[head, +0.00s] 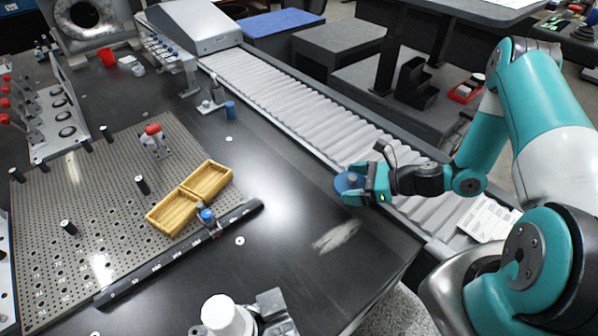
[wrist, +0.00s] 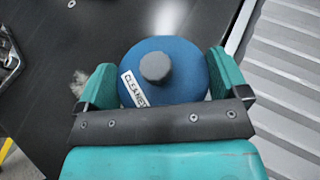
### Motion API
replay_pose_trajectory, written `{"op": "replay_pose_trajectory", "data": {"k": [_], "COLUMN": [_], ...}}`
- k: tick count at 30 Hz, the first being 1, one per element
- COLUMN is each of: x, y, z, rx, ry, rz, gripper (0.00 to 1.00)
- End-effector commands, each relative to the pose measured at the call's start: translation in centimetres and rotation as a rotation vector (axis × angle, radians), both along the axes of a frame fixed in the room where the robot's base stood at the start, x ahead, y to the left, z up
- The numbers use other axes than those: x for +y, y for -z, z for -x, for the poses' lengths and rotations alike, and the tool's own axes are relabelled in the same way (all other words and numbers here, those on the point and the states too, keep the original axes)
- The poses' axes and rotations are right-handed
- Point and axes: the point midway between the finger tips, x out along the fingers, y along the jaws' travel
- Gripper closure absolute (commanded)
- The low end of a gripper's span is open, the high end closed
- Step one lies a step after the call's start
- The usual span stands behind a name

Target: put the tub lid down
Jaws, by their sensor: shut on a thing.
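The tub lid (wrist: 178,72) is a round blue disc with a grey knob and a white label that reads "CLEANER". It also shows in the head view (head: 346,182), partly hidden by the fingers. My gripper (wrist: 160,85) has its two teal fingers on either side of the lid and is shut on it. In the head view my gripper (head: 358,186) is over the right edge of the dark table (head: 290,205), beside the grey ribbed cover. The gap between lid and table cannot be told. No tub is clearly visible.
The yellow two-compartment tray (head: 181,210) sits on the perforated plate (head: 100,215), with a black rail (head: 150,268) along its front. A small blue cylinder (head: 230,109) stands farther back. A white container (head: 225,315) is at the near edge.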

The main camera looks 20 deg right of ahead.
Motion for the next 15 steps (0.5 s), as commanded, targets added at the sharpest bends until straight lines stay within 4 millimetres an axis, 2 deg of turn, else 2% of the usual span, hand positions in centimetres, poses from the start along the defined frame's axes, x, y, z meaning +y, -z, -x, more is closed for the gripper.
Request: {"op": "replay_pose_trajectory", "data": {"k": [5,9,12,15], "x": [2.3,5.7,7.8,9.2], "y": [-5.2,-10.4,-13.4,-15.3], "z": [-3.6,-5.7,-6.4,-6.6], "rx": [-0.010,-0.008,-0.006,-0.004], "ry": [-0.059,-0.104,-0.128,-0.140], "rz": [0.015,0.011,0.005,0.000], "gripper": [0.30,0.30,0.30,0.30]}}
